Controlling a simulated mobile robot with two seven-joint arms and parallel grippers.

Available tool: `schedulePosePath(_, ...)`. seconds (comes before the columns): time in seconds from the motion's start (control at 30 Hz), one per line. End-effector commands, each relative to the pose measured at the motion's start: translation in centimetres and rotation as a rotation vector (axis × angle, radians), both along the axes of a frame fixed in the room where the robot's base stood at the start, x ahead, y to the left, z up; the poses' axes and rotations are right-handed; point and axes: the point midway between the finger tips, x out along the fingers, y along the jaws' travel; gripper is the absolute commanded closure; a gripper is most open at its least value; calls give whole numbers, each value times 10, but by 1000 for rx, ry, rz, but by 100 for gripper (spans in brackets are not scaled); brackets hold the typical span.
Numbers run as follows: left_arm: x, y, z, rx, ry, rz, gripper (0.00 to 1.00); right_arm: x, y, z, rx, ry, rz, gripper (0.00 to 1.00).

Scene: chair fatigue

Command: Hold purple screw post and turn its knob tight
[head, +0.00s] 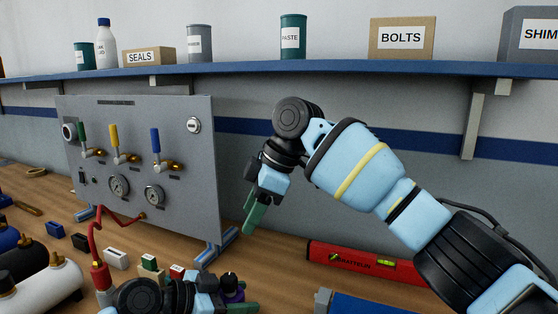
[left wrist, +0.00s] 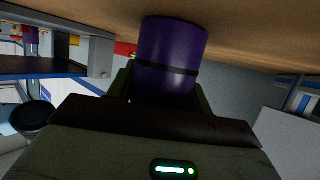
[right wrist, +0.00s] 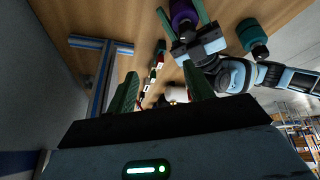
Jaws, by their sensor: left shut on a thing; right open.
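The purple screw post (head: 233,295) stands at the bottom middle of the head view, partly hidden by my left arm, with a dark knob on its top. My left gripper (head: 236,303) is shut on the post. In the left wrist view the purple post (left wrist: 172,55) sits between its fingers, with a dark band around it; the knob cannot be made out there. My right gripper (head: 254,214) is open and empty, above the bench and higher than the post. In the right wrist view, the post (right wrist: 183,12) shows at the top, beyond the right fingers (right wrist: 160,90).
A grey gauge panel (head: 190,165) with valves stands at the left. A red level (head: 360,263) and a blue object (head: 365,303) lie at the right of the post. A dark green cylinder (right wrist: 251,36) shows in the right wrist view. Small blocks (head: 116,258) lie left of the post.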

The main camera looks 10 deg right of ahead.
Motion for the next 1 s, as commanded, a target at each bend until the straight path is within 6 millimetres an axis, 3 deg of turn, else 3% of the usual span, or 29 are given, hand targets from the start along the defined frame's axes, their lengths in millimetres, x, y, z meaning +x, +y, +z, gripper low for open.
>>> schedulePosePath(0.5, 0, 0, 0, -1, 0, 0, 88, 81, -21, 10, 270, -196, -548, 48)
schedulePosePath(1.0, 0, 0, 0, -1, 0, 0, 88, 132, -49, 44, 670, -337, -875, 48)
